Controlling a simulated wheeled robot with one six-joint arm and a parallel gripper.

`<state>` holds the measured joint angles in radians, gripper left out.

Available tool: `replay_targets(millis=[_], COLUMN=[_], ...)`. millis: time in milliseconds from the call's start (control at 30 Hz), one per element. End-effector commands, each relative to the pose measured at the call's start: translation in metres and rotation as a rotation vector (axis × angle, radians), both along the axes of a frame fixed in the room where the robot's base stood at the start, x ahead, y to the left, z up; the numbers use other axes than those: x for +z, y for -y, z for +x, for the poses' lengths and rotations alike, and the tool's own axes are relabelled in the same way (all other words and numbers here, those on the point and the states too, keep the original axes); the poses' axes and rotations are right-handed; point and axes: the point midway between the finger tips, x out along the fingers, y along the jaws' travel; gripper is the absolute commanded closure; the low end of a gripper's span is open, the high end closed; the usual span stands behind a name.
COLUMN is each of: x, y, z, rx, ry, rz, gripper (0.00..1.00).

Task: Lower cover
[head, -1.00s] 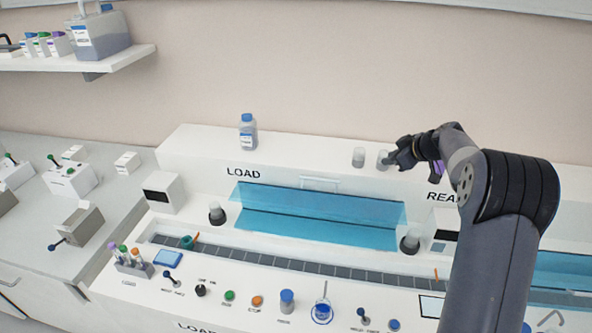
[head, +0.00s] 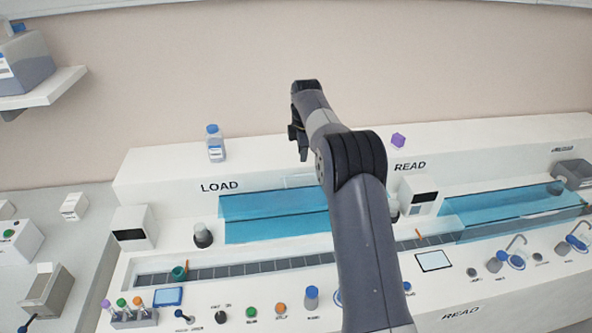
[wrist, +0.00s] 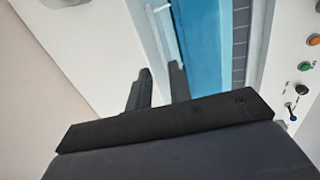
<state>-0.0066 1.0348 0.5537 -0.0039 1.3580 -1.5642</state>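The transparent blue LOAD cover (head: 270,205) sits over the LOAD section of the track, with a sloped upper panel. A pale handle (head: 298,181) shows at its top edge, partly hidden by my arm. In the wrist view the blue cover (wrist: 205,45) runs down the picture, with a pale bar along its left edge. My gripper (head: 297,143) is above and behind the cover, in front of the wall. In the wrist view its two fingers (wrist: 158,82) are apart with nothing between them. A second blue cover (head: 500,212) lies over the READ section.
A capped bottle (head: 215,143) stands on the back ledge at left, and a purple piece (head: 398,141) at right. Grey knobs (head: 202,235) flank the LOAD cover.

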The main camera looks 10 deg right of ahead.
Motion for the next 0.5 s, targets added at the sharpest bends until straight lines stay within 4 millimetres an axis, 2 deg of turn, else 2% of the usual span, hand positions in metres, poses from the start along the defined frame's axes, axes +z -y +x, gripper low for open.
replay_targets(millis=[300, 500], x=[-0.059, -0.082], y=[0.000, 0.000], z=[0.011, 0.016], rx=[0.000, -0.001], ry=[-0.004, 0.000], rz=[0.002, 0.002], gripper=[0.80, 0.80])
